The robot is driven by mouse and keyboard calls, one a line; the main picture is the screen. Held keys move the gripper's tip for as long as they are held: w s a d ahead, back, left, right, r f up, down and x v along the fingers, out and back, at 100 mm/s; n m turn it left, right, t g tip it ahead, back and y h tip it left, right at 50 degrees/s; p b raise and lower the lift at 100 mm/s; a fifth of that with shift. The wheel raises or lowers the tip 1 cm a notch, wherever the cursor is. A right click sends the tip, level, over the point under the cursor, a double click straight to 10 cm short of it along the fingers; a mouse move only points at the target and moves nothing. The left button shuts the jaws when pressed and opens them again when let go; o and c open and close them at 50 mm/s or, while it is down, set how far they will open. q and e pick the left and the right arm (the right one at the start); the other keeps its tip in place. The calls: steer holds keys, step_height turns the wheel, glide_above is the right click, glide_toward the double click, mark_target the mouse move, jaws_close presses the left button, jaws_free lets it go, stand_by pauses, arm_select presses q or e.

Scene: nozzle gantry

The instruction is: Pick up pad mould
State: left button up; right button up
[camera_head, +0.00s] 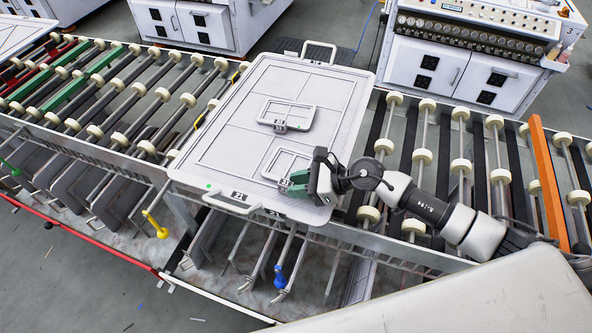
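Two small white rectangular frames, which look like pad moulds, lie on a large white tray (225,140). The far pad mould (288,106) has a small grey block on its front edge. The near pad mould (279,160) lies closer to me, and its front right part is hidden by my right gripper. My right gripper (292,184) has green fingers and reaches in from the right, at the near pad mould's front edge. The fingers are at or around that edge; I cannot tell whether they grip it. My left gripper is not in view.
The tray rests across a roller conveyor (421,154) with white wheels. An orange bar (546,180) stands at right. White machine cabinets (465,55) stand behind. Yellow (155,225) and blue (280,277) handles are below the conveyor's front edge. The tray's left part is clear.

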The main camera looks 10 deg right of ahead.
jaws_close()
steer(key=shift+w, duration=0.1)
steer(key=shift+r, duration=0.5)
steer(key=r, duration=0.1)
steer(key=d+r+b, duration=0.1)
steer(key=r, duration=0.1)
steer(key=shift+s+r, duration=0.15)
steer(key=shift+s, duration=0.05)
steer(key=r+b+v, duration=0.1)
steer(key=b+v, duration=0.3)
steer(key=v, duration=0.8)
steer(key=shift+s+a+r, duration=0.2)
steer(key=shift+r, duration=0.05)
